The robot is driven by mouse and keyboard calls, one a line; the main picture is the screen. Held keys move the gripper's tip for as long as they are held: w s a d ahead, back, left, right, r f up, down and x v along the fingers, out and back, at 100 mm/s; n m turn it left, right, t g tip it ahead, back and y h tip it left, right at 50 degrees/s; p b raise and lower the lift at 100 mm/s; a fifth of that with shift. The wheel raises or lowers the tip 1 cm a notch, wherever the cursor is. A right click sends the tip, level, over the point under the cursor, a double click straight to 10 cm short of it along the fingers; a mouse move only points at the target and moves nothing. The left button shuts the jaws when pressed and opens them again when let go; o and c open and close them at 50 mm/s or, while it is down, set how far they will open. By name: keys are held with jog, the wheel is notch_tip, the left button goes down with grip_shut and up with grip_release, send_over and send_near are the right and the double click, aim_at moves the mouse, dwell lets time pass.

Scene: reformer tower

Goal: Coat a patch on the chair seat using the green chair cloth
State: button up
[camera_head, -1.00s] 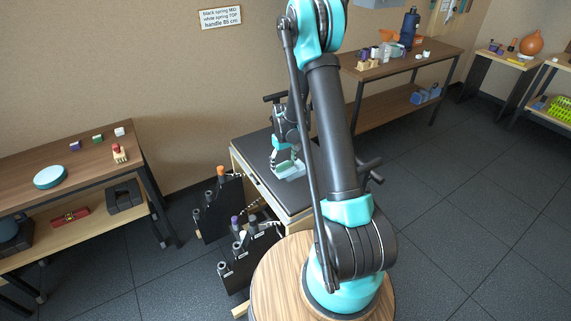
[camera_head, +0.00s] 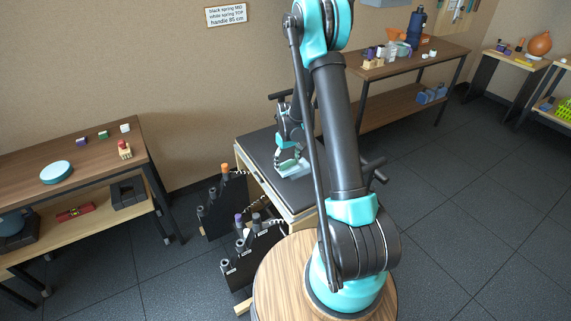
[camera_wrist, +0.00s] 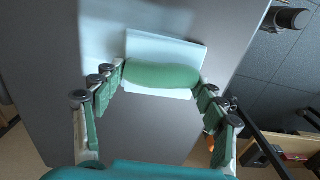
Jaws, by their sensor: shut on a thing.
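The chair seat (camera_head: 258,150) is a flat dark pad on a wooden frame; it fills much of the wrist view as a grey surface (camera_wrist: 160,125). A pale, whitish-blue rectangular patch (camera_wrist: 165,46) lies on it and shows small beneath my gripper in the head view. The green chair cloth (camera_wrist: 160,76) is a rounded green roll across this patch, hiding part of it. My gripper (camera_wrist: 162,80) is shut on the cloth, with green-padded fingers at its two ends. In the head view my gripper (camera_head: 286,160) is low over the seat, partly behind my arm.
Dark stands with spring-like parts (camera_head: 240,245) stand at the seat's near left side. Dark handles (camera_head: 374,167) stick out at the seat's right. A table with small blocks (camera_head: 100,160) is at left, and a workbench (camera_head: 400,65) at the back right. Tiled floor is open at right.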

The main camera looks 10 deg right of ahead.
aim_at(291, 161)
jog(key=shift+w+d, duration=0.3)
jog(key=shift+d, duration=0.4)
jog(key=shift+s+a+f, duration=0.1)
jog(key=shift+s+a, duration=0.25)
jog(key=shift+a, duration=0.4)
jog(key=shift+s+a, duration=0.3)
jog(key=shift+a, duration=0.4)
jog(key=shift+w+d, duration=0.35)
jog(key=shift+d, duration=0.4)
jog(key=shift+w+d, duration=0.3)
jog(key=shift+d, duration=0.45)
jog(key=shift+r, duration=3)
